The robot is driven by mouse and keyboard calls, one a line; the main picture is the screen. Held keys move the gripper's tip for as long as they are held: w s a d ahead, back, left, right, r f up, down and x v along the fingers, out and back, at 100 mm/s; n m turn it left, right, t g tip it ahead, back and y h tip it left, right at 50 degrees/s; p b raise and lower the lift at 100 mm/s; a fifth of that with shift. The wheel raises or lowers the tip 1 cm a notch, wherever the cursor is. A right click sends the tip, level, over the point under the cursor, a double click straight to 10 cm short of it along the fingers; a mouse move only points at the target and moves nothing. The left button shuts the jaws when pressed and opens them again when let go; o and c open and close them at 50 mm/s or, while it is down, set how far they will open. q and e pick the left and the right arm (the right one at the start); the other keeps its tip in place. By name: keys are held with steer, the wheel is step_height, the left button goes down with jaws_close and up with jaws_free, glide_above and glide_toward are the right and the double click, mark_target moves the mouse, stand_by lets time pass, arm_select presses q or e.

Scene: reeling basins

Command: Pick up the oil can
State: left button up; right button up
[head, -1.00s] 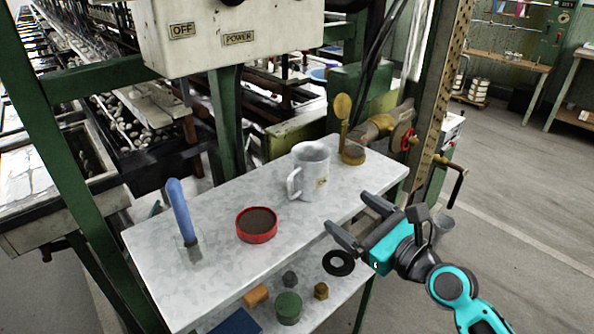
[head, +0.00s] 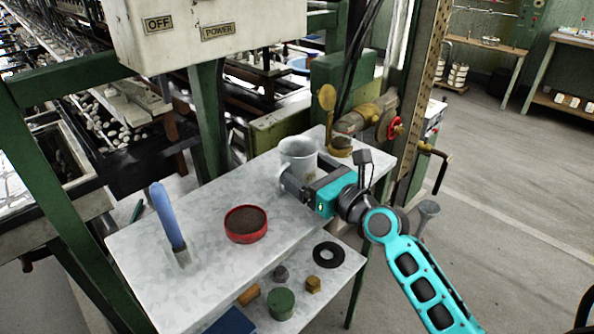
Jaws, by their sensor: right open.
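A pale grey can with a side handle (head: 297,150), which I take for the oil can, stands upright toward the back right of the grey shelf top (head: 215,275). My right gripper (head: 303,169) is open at the can, reaching in from the right. Its near finger passes in front of the can's lower part, and its far finger is at the can's right side. I cannot tell whether either finger touches it. The can's lower front and part of its handle are hidden. My left gripper is not in view.
A red tin of dark stuff (head: 246,224) and a blue-handled brush (head: 167,215) stand left on the top. A lower shelf holds a black ring (head: 329,247), a green cylinder (head: 281,304) and small blocks.

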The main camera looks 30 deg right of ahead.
mark_target(298, 153)
steer(key=x, duration=0.4)
steer(key=shift+w, duration=0.1)
steer(key=shift+c, duration=0.2)
steer(key=shift+r, duration=0.1)
steer(key=c, duration=0.9)
